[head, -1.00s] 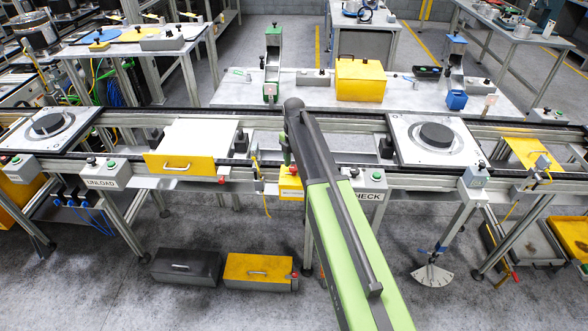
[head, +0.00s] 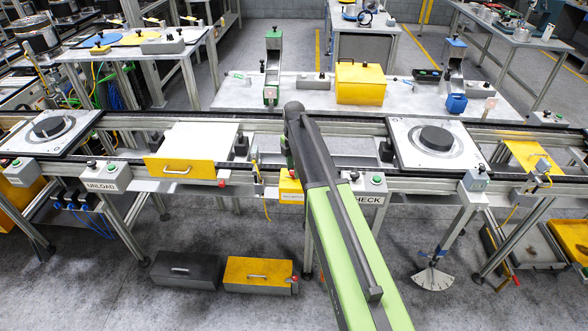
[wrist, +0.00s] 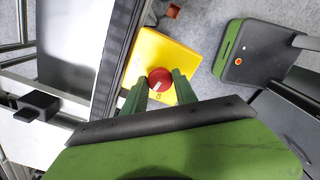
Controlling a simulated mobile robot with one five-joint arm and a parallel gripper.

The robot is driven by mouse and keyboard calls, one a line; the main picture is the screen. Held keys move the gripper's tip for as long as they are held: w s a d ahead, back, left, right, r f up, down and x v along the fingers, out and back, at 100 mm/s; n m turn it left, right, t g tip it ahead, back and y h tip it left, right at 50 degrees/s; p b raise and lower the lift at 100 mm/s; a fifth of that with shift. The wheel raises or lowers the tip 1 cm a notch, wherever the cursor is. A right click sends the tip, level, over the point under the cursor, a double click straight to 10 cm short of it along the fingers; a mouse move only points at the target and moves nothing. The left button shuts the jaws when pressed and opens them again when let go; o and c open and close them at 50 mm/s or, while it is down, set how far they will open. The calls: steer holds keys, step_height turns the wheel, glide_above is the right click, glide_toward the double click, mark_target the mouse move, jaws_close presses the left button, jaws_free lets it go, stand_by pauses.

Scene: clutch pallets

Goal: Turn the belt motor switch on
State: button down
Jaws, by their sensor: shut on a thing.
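The belt motor switch is a yellow box (wrist: 172,50) with a round red knob (wrist: 160,79) that carries a pale mark, in the wrist view. The yellow box also shows at the conveyor's front edge in the head view (head: 290,190), partly covered by my arm. My gripper (wrist: 159,82) has its two green fingers on either side of the red knob and is shut on it. In the head view my arm hides the fingers and the knob.
The UNLOAD button box (head: 105,175) stands to the left and the CHECK button box (head: 368,186) just right of my arm. A yellow drawer front (head: 180,168) sits on the left. Two boxes, grey (head: 187,270) and yellow (head: 258,273), lie on the floor below.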

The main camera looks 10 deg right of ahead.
steer(key=m, duration=1.2)
steer(key=shift+m, duration=2.1)
steer(key=c, duration=1)
jaws_free()
steer(key=shift+o, duration=0.2)
